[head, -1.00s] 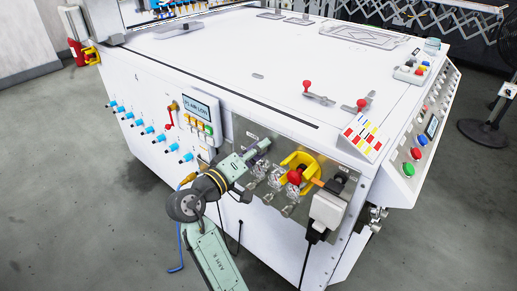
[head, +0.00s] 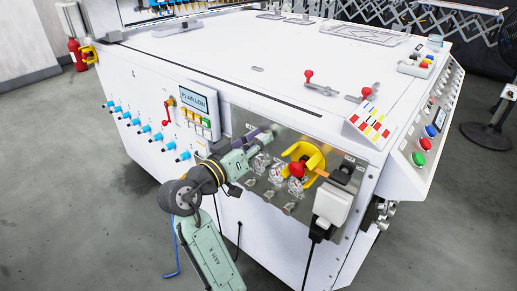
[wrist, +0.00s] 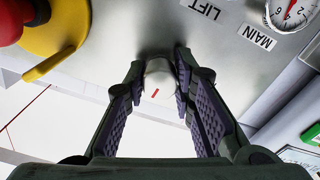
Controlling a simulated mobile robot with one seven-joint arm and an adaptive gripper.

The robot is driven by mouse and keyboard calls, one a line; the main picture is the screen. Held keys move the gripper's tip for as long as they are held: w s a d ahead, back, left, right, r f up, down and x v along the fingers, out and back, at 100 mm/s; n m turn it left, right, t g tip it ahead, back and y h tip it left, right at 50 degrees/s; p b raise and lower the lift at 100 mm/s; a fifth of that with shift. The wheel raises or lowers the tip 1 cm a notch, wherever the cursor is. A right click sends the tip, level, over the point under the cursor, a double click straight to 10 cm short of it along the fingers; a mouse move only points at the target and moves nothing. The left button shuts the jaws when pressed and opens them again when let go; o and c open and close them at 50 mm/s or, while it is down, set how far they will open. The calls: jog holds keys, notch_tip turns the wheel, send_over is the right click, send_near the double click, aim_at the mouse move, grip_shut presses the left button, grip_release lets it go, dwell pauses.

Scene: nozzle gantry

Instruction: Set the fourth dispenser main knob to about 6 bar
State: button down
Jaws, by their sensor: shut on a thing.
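My gripper (wrist: 158,88) is shut on a pale round knob (wrist: 160,77) with a short red mark on its face. The purple pads touch it from both sides, against the grey metal panel (wrist: 130,20) in the wrist view. A "MAIN" label (wrist: 258,37) and a "LIFT" label (wrist: 206,8) are on the panel. A white gauge (wrist: 295,12) with a red needle is cut off at the top right; I cannot read its value surely. In the head view my gripper (head: 262,137) is at the panel's upper left, and it hides the knob.
A yellow guard (head: 314,154) with a red knob (head: 297,170) stands right of my gripper; both also show in the wrist view. A white box (head: 331,205) with a black cable is farther right. A small display (head: 199,101) is to the left.

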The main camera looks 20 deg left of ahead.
jog(key=shift+m+b, duration=1.3)
jog(key=shift+m, duration=0.6)
jog(key=c, duration=1.3)
grip_release()
jog(key=shift+c, duration=0.2)
jog(key=shift+s, duration=0.1)
jog(key=v, duration=1.1)
jog(key=shift+s+a, duration=0.15)
jog(key=shift+s, duration=0.25)
